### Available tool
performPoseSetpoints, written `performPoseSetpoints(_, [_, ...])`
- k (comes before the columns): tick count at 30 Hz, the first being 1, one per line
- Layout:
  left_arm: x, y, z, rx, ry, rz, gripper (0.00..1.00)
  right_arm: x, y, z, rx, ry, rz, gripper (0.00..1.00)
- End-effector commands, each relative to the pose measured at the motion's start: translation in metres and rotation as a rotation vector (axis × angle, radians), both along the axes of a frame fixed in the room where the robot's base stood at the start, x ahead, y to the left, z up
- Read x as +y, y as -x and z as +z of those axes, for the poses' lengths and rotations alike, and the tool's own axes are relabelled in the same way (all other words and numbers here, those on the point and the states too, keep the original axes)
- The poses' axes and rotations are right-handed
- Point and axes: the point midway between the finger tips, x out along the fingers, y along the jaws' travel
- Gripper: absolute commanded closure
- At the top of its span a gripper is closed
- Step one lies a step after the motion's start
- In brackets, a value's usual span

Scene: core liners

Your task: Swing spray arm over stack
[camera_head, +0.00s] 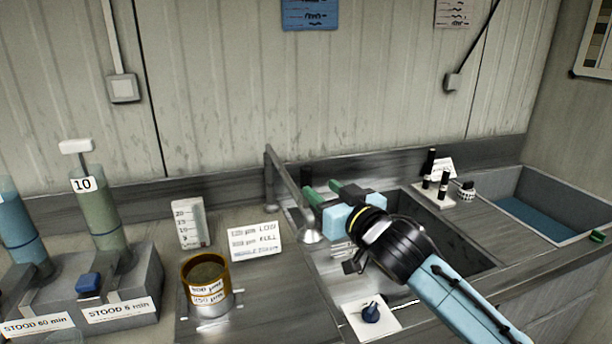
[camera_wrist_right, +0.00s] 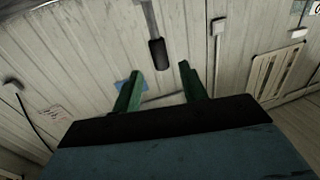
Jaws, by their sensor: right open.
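The spray arm (camera_head: 289,188) is a grey pipe on a post at the sink's back left. It reaches forward to a round spray head (camera_head: 310,235) over the sink's left edge, right of the stack. The stack (camera_head: 207,283) is brass-coloured and round, with sieve-size labels, on the left drainboard. My right gripper (camera_head: 322,189) is open, its green fingers beside the arm. A dark upright grip (camera_head: 306,177) shows just beyond them. In the right wrist view, a black grip on a grey rod (camera_wrist_right: 158,53) stands ahead between the empty fingers (camera_wrist_right: 160,77). My left gripper is out of view.
A rack with cylinders (camera_head: 135,290) is at left. Small bottles (camera_head: 437,184) stand right of the sink.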

Motion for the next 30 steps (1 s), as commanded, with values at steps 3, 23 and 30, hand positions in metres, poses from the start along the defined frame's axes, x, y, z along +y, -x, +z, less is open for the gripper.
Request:
performPoseSetpoints(3, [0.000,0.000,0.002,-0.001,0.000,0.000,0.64,0.010,-0.019,0.001,-0.001,0.002,-0.001,0.57])
performPoseSetpoints(23, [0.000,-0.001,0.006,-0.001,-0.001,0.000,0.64,0.038,-0.068,0.000,0.000,0.001,-0.001,0.57])
performPoseSetpoints(30, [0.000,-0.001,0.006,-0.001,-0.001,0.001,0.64,0.038,-0.068,0.000,0.000,0.000,-0.001,0.64])
